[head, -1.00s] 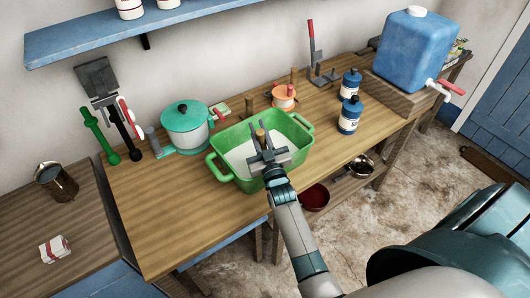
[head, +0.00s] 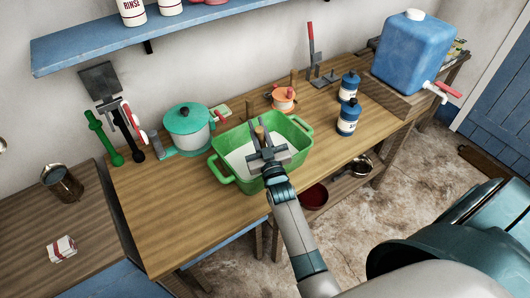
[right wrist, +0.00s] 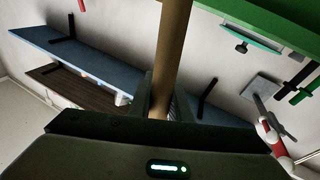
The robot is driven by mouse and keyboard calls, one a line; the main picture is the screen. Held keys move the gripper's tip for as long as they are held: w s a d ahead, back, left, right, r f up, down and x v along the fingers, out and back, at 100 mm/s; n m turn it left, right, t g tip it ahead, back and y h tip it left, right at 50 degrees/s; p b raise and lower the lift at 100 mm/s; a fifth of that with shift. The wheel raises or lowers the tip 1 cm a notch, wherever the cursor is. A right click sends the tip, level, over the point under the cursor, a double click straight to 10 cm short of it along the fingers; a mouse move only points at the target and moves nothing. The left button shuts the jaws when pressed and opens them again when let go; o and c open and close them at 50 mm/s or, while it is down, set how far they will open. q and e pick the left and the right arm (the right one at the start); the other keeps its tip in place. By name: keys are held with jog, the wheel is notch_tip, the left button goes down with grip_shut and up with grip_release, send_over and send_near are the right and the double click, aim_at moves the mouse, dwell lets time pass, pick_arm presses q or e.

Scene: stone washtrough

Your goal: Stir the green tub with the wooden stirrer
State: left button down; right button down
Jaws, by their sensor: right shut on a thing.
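The green tub (head: 226,170) stands on the wooden bench, with a pale content or inside (head: 240,158) showing. My right gripper (head: 266,148) is over the tub and shut on the wooden stirrer (head: 260,134), whose upper end sticks up between the fingers. The stirrer also shows in the right wrist view (right wrist: 171,55) as a light brown rod passing between the fingers. The gripper hides its lower end in the head view, so I cannot tell how deep it reaches. Part of the green tub shows at the top of the right wrist view (right wrist: 275,22). My left gripper is not in view.
A teal-lidded pot (head: 188,128) stands just left of the tub. An orange pot (head: 284,98) is behind it, and two blue bottles (head: 347,118) stand to the right. A blue water container (head: 412,52) is at the far right. The bench front left (head: 165,215) is clear.

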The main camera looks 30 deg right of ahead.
notch_tip(320, 180, up, 10)
jog(key=s+a+p, duration=0.1)
jog(key=a+p, duration=0.1)
jog(key=p, duration=0.1)
jog(key=shift+s, duration=0.25)
dwell(0.4)
jog(key=shift+f, duration=0.15)
dwell(0.9)
